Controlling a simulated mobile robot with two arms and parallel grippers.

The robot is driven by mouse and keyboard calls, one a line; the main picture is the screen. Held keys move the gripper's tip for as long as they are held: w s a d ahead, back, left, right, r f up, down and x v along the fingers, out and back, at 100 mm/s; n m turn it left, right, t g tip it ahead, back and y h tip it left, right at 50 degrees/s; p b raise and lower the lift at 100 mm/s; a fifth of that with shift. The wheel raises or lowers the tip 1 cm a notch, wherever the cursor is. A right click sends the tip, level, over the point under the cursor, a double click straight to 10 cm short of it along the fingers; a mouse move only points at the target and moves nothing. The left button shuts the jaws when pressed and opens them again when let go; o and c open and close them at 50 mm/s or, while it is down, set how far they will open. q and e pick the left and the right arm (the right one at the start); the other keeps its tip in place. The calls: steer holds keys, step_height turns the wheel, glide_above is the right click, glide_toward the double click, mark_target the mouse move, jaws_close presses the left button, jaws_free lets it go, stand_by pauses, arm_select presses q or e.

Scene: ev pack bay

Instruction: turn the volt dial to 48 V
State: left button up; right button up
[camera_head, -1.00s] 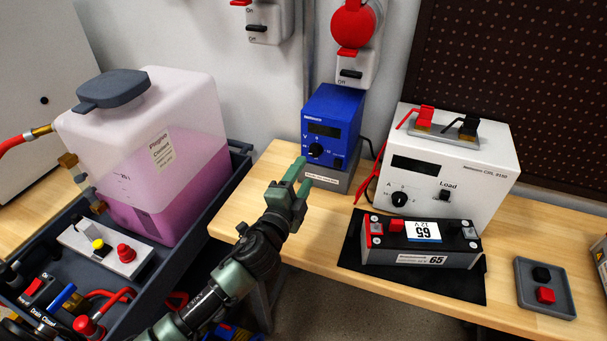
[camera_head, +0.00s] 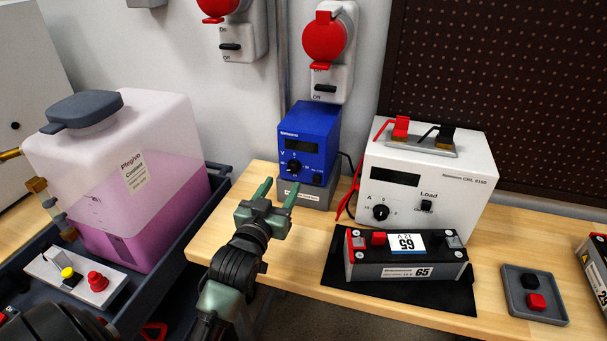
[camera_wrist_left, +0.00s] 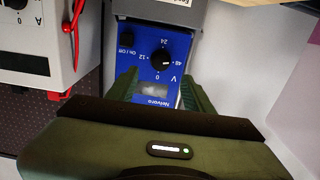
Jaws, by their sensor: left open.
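The blue power supply (camera_head: 309,144) stands at the back left of the wooden bench on a grey base. Its black volt dial (camera_head: 294,166) is on the front face, below a dark display. In the left wrist view the panel is upside down, and the volt dial (camera_wrist_left: 162,60) shows with figures around it; I cannot surely read which one its pale mark points to. My left gripper (camera_head: 277,188) is open and empty in front of the supply, fingers pointing at it. My right gripper is out of view.
A white load unit (camera_head: 428,187) with its own dial stands right of the supply, with red leads between. A battery (camera_head: 408,258) lies on a black mat in front. A tank of pink coolant (camera_head: 115,180) stands left. Bare bench lies around my left gripper.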

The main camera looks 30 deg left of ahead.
mark_target(292, 169)
arm_select(q)
steer(key=x, duration=0.6)
steer(key=shift+w, duration=0.35)
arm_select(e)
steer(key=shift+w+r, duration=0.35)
arm_select(q)
jaws_close()
steer(key=shift+r+m+p, duration=0.25)
steer(key=shift+m+p, duration=0.55)
steer(key=shift+p, duration=0.2)
steer(key=shift+f+m+p, duration=0.15)
steer(key=shift+m+p, duration=0.2)
steer(key=shift+m, duration=0.45)
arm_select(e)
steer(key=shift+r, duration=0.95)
arm_select(q)
jaws_free()
steer(key=shift+s+f, duration=0.1)
